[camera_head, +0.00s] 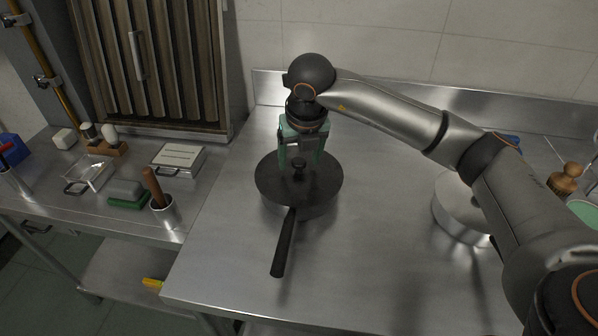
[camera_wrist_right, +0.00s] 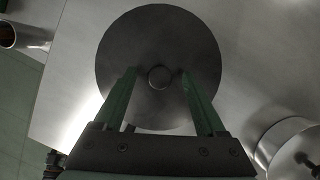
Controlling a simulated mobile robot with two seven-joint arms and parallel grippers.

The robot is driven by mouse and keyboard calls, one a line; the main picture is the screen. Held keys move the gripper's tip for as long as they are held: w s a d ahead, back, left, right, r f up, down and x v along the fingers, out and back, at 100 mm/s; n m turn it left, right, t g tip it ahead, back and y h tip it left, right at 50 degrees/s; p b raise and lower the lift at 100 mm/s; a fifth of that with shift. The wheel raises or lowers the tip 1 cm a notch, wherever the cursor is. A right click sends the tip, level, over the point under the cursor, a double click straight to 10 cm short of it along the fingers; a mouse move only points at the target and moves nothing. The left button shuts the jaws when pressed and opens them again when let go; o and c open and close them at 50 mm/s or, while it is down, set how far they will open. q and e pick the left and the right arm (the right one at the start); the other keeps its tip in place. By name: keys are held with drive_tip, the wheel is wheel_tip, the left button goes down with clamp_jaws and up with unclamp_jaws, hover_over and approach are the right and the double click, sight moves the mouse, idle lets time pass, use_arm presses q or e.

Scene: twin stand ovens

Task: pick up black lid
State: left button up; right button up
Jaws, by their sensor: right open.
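The black lid (camera_head: 267,184) is a dark flat disc with a round knob (camera_head: 299,164) at its centre. It lies on a metal pan whose black handle (camera_head: 284,243) points toward the front of the steel table. My right gripper (camera_head: 301,161) is above the lid, pointing down, with its green fingers on either side of the knob. In the right wrist view the lid (camera_wrist_right: 160,40) fills the middle, and the knob (camera_wrist_right: 159,77) is between the open fingertips (camera_wrist_right: 158,73). Whether the fingers touch the knob cannot be told. My left gripper is not in view.
A second metal pot (camera_head: 455,212) stands to the right, partly behind my right arm. A wooden-handled brush (camera_head: 565,180) is at the far right. The table front is clear.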

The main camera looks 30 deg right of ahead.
clamp_jaws()
idle(0.5)
